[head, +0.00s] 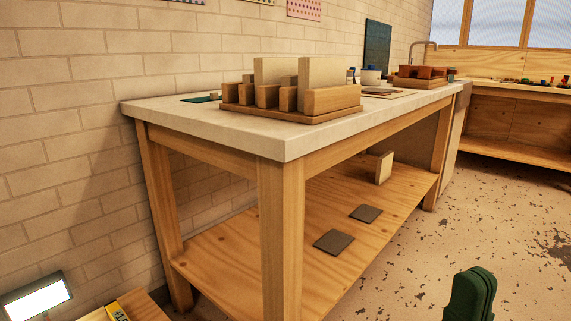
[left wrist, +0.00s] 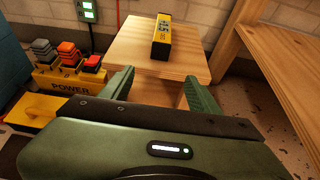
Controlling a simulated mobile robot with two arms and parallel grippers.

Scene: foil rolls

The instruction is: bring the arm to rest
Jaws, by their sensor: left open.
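My left gripper (left wrist: 160,88) is open and empty in the left wrist view, its two green fingers spread apart. Beyond them a small wooden stand (left wrist: 130,48) carries a yellow and black box (left wrist: 162,42) lying on its top. The gripper does not touch the box. In the head view the same stand (head: 142,309) and box (head: 117,312) show at the lower left edge. My right gripper (head: 471,292) shows as a green shape at the lower right of the head view, over the floor. Its fingertips cannot be told apart.
A workbench (head: 210,122) with a lower shelf (head: 290,266) fills the middle; a wooden rack (head: 290,112) stands on it. A lit panel (head: 38,298) is at lower left. In the left wrist view a yellow "POWER" case (left wrist: 72,80) is left. The floor (head: 400,265) at right is clear.

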